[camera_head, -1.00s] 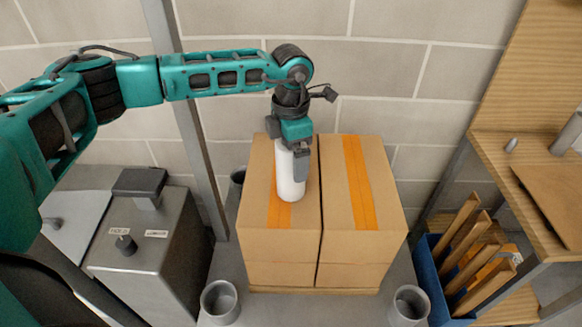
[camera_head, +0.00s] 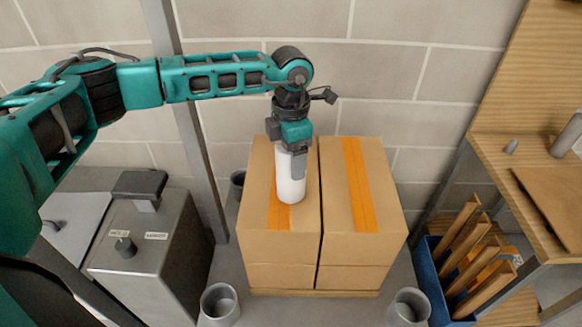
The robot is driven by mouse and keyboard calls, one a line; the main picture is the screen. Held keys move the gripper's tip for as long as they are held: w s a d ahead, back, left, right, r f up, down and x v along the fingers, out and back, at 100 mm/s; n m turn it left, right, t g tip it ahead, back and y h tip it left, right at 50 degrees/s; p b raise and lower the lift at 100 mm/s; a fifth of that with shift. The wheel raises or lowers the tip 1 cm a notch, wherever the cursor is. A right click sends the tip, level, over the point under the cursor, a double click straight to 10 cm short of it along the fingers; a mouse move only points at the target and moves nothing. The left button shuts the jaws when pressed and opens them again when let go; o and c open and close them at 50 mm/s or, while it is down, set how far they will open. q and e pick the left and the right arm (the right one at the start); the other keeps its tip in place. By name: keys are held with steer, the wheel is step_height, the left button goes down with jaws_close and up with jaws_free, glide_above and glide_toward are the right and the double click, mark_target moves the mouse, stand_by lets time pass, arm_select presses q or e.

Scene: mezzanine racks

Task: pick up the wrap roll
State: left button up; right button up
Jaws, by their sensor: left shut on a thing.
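The wrap roll (camera_head: 291,180) is a white upright cylinder over the left one of two taped cardboard boxes (camera_head: 257,225). My left gripper (camera_head: 297,152) comes down on it from above and is shut on its upper part. The roll's top is hidden by the gripper. Its lower end shows against the box top and orange tape; I cannot tell whether it touches the box. My right gripper is not in view.
The boxes stand on a pallet. Grey cups (camera_head: 219,303) and (camera_head: 409,307) stand in front. A grey machine (camera_head: 140,240) is at left. A blue bin (camera_head: 441,285) with wooden slats and a wooden shelf (camera_head: 545,185) are at right.

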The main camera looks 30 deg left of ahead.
arm_select(q)
steer(key=shift+r, duration=0.15)
step_height(320, 180, up, 20)
stand_by(0.4)
steer(key=o, duration=0.7)
steer(key=c, duration=0.4)
steer(key=shift+f, duration=0.2)
